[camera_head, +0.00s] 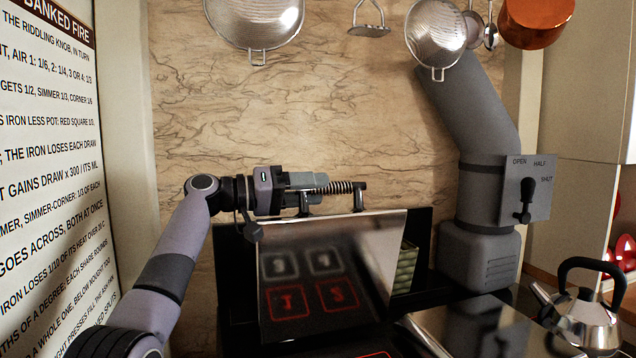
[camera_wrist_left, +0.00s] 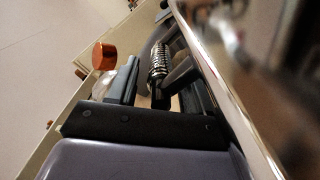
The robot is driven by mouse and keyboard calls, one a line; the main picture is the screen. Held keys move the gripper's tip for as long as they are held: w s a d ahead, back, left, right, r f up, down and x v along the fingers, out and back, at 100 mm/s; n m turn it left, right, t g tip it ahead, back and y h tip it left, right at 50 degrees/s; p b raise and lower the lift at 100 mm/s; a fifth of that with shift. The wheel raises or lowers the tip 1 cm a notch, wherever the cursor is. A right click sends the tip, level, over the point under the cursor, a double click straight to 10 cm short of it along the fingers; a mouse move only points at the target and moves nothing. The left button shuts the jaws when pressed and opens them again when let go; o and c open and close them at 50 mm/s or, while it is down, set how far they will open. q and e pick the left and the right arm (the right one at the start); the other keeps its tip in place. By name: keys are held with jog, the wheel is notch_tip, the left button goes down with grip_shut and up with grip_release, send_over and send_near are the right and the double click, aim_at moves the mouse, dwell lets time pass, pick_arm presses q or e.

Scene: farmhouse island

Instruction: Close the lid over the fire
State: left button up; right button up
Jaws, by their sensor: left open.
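The lid (camera_head: 385,240) stands raised, its shiny inner face mirroring numbered squares, some glowing red. A coiled-wire handle (camera_head: 340,187) runs along its top edge on two dark posts. My left gripper (camera_head: 318,181) is open at the left part of this handle. In the left wrist view the coil (camera_wrist_left: 159,62) lies by the open fingers (camera_wrist_left: 150,85), and the lid's edge (camera_wrist_left: 215,60) runs close on the right. I cannot tell whether the fingers touch the handle. The glowing hotplate (camera_head: 375,355) barely shows at the bottom edge. My right gripper is not in view.
A second shiny lid (camera_head: 480,328) lies flat at the right, near a kettle (camera_head: 585,315). A grey flue (camera_head: 470,120) with a damper lever (camera_head: 525,200) rises behind. Strainers (camera_head: 255,20) and a copper pan (camera_head: 535,20) hang above. A sign (camera_head: 50,150) stands left.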

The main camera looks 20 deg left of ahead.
aim_at(337, 221)
pick_arm(q)
jog(key=shift+x, duration=0.8)
jog(key=shift+w, duration=0.1)
grip_shut()
jog(key=shift+f, duration=0.1)
jog(key=shift+s+d+f+b, duration=0.25)
jog(key=shift+s+d+b, duration=0.2)
jog(key=shift+s+b, duration=0.35)
jog(key=s+d+f+m+b, duration=0.3)
jog(key=s+d+b, duration=0.2)
jog(key=s+b, duration=0.2)
jog(key=s+d+f+m+b, duration=0.4)
jog(key=s+d+b, duration=0.1)
jog(key=s+b, duration=0.2)
jog(key=shift+s+f, duration=0.2)
jog(key=shift+s, duration=0.1)
